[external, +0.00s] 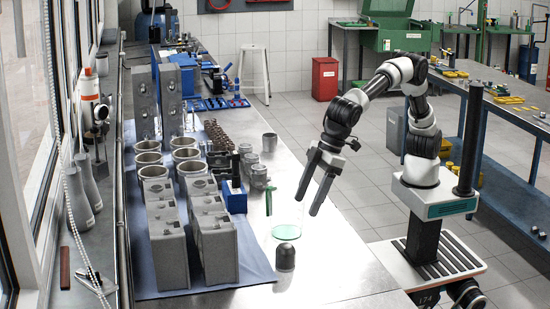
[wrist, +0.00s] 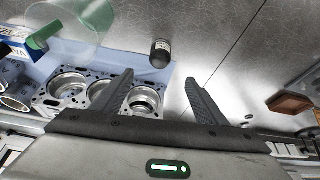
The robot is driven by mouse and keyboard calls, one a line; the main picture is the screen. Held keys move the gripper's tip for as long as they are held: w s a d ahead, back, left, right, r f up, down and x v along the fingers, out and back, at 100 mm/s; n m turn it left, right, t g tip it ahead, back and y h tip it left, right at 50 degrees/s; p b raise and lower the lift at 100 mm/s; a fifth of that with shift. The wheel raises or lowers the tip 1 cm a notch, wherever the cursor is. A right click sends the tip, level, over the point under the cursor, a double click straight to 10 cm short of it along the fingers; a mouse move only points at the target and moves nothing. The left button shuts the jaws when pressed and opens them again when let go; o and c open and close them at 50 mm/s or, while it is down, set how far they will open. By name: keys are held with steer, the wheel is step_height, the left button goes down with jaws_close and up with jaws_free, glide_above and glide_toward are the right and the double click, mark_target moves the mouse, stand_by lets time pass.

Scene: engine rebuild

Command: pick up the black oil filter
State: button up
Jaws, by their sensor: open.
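The black oil filter (external: 286,257) is a small dark cylinder with a rounded top. It stands upright on the metal bench, just off the right edge of the blue mat. My gripper (external: 307,206) is open and empty, pointing down above the bench, up and to the right of the filter in the external view. The open fingers (wrist: 159,77) show nothing held between them.
The bench to the right of the filter (external: 345,265) is bare.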

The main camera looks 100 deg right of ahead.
mark_target(288, 245)
steer(key=b+x, duration=0.1)
steer(key=x, duration=1.6)
steer(key=shift+c, duration=0.5)
steer(key=c, duration=1.2)
